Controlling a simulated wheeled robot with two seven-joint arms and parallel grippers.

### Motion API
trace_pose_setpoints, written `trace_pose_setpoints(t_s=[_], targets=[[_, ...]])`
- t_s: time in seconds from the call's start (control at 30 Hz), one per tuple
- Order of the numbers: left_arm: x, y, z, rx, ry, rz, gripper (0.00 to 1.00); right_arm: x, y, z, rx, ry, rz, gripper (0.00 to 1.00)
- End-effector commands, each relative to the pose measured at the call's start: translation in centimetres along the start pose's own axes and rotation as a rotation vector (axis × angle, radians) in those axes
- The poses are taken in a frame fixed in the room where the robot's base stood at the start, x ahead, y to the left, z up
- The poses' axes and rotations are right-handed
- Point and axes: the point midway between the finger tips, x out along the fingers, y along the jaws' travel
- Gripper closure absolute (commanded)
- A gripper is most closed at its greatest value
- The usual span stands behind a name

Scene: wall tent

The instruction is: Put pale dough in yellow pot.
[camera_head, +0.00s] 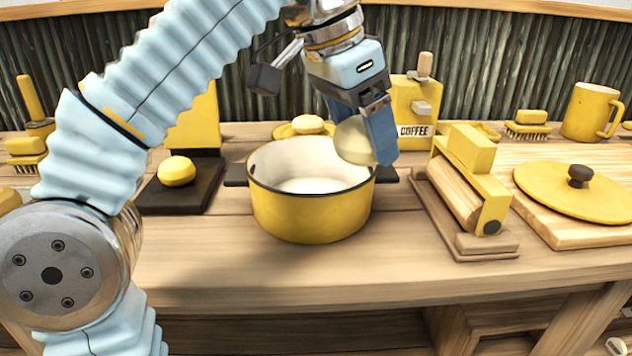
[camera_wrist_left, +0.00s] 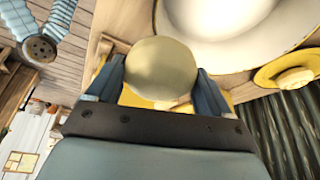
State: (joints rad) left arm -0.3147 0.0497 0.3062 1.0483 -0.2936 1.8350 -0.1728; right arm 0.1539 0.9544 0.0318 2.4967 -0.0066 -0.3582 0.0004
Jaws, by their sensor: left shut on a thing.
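The yellow pot (camera_head: 308,214) stands upright on the wooden table in the middle of the head view. It is open, with a white inside, a dark rim and dark side handles. My left gripper (camera_head: 366,143) is shut on the pale dough (camera_head: 354,141), a round ball, at the pot's right rim. In the left wrist view the dough (camera_wrist_left: 160,69) sits between the two blue fingers, and the pot's white inside (camera_wrist_left: 228,18) shows beyond it. The head view does not show clearly whether the dough touches the rim. My right gripper is not in view.
Left of the pot, a yellow bun (camera_head: 176,171) lies on a dark base. On the right stand a yellow-and-wood roller device (camera_head: 468,185) and a yellow lid (camera_head: 578,190) on a board. A coffee box (camera_head: 412,100) stands behind. The table's front strip is clear.

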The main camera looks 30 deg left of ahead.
Motion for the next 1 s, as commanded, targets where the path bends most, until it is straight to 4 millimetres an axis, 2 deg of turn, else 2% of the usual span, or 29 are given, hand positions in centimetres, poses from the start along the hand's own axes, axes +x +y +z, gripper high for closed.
trace_pose_setpoints(t_s=[0.03, 0.13, 0.3, 0.4, 0.63, 0.83, 1.0], targets=[[0.3, -1.3, 0.8, -0.008, -0.001, -0.003, 0.64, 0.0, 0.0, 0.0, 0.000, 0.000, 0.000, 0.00], [1.0, -3.6, 2.1, -0.007, 0.000, -0.002, 0.64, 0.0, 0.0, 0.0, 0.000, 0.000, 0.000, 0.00], [3.6, -5.6, 4.1, -0.003, 0.000, 0.000, 0.64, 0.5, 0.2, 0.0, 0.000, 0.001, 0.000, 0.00], [4.4, -6.5, 4.8, -0.002, 0.000, 0.000, 0.64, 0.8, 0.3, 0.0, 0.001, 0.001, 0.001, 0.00], [5.5, -7.5, 5.7, 0.000, 0.001, 0.000, 0.64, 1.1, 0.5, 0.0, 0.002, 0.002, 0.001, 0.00], [8.2, -7.9, 7.0, 0.001, 0.001, 0.001, 0.64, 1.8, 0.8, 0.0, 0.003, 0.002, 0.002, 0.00], [8.6, -7.9, 7.1, 0.001, 0.002, 0.001, 0.64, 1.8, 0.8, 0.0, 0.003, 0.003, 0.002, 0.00]])
